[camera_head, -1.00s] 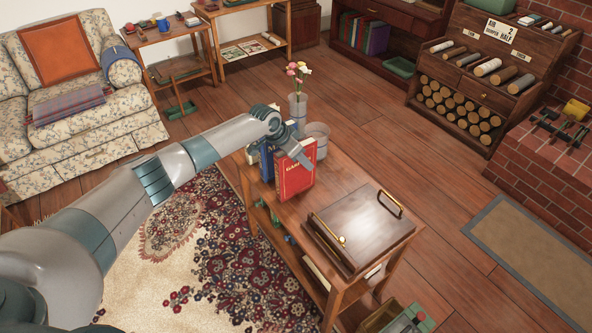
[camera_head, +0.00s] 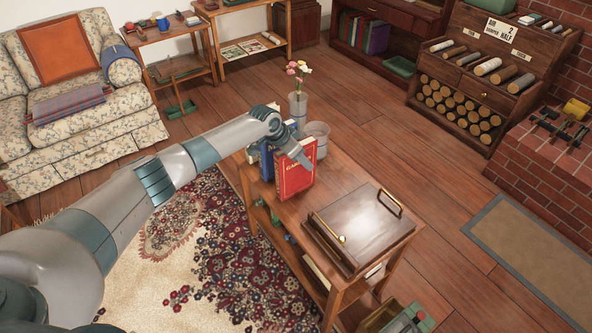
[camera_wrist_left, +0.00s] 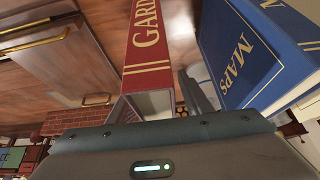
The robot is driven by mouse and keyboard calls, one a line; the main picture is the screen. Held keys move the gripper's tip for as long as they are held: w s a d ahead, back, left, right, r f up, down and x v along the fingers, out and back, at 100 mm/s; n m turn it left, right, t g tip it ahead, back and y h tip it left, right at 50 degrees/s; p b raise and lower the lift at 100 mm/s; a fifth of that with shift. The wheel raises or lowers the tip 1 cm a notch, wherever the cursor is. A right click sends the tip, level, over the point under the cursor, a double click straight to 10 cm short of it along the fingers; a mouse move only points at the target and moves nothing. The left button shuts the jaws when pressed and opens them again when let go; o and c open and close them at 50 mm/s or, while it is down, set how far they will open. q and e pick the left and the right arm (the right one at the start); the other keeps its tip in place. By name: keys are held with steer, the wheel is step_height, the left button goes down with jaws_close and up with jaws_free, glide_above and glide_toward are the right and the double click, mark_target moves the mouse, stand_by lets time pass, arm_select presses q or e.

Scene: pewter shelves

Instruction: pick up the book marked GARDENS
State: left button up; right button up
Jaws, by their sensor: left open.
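The red GARDENS book (camera_head: 297,179) stands upright near the back of the low wooden table. Its gold lettering is partly covered by my gripper in the head view. In the wrist view its red spine (camera_wrist_left: 150,48) reads "GARD". The blue MAPS book (camera_wrist_left: 250,55) stands beside it and also shows in the head view (camera_head: 266,162). My left gripper (camera_head: 301,160) is open at the top of the red book. In the wrist view one finger lies in the gap between the red and blue books; the other finger is hard to make out. My right gripper is not in view.
A glass vase with flowers (camera_head: 298,104) and a clear container (camera_head: 317,138) stand close behind the books. A dark wooden box with brass handles (camera_head: 365,225) sits at the table's front. Bare tabletop lies between the box and the books.

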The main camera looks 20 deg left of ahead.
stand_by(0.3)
arm_select(q)
jaws_close()
steer(key=shift+w+r, duration=0.1)
steer(key=shift+r, duration=0.05)
